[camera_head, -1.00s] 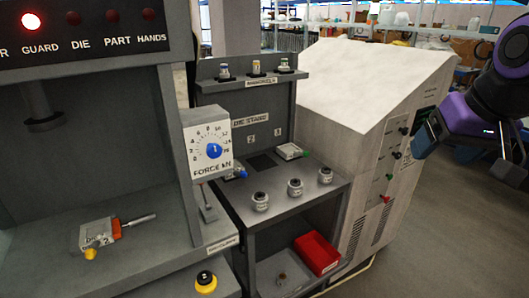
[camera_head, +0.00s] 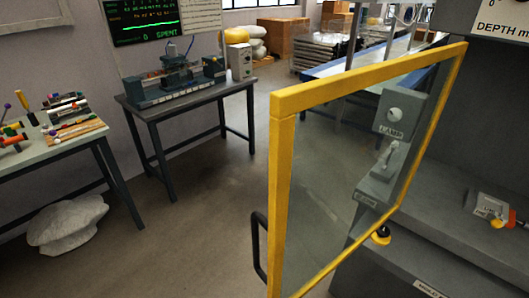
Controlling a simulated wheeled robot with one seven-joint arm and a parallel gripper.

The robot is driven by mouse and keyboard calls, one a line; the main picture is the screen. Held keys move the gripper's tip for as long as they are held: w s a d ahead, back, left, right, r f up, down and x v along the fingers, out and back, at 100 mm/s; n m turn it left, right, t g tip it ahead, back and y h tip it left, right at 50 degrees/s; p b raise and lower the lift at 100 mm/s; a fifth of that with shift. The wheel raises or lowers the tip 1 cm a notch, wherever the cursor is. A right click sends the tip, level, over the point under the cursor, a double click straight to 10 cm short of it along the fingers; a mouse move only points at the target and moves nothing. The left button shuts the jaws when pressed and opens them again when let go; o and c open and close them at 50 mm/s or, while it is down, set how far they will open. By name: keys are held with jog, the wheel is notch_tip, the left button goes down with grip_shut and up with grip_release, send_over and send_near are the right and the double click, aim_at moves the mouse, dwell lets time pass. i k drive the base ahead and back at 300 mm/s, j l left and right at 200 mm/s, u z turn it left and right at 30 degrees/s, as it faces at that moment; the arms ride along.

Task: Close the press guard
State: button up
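The press guard (camera_head: 284,193) is a clear panel in a yellow frame. It stands swung open, out from the left side of the grey press (camera_head: 428,196), with floor showing to its left. A black handle (camera_head: 258,247) sits on the near, left edge of its frame. Through the panel I see a lamp box (camera_head: 399,114) and a small lever. A grey die (camera_head: 490,209) with an orange part lies on the press bed. My gripper is not in view.
A work table with an instrument (camera_head: 180,80) stands at the back left. Another table (camera_head: 48,148) at the left holds several tools. A white sack (camera_head: 66,224) lies beneath it. The floor (camera_head: 190,210) between these tables and the guard is clear.

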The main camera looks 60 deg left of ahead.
aim_at(284, 104)
jog(key=k+j+u, duration=0.15)
jog(key=j, duration=0.2)
jog(key=k+j+u, duration=0.15)
jog(key=j, duration=0.25)
jog(key=k+j+u, duration=0.15)
jog(key=j, duration=0.25)
jog(key=k+j+u, duration=0.15)
jog(key=j, duration=0.25)
jog(key=k+j, duration=0.3)
jog(key=j, duration=0.25)
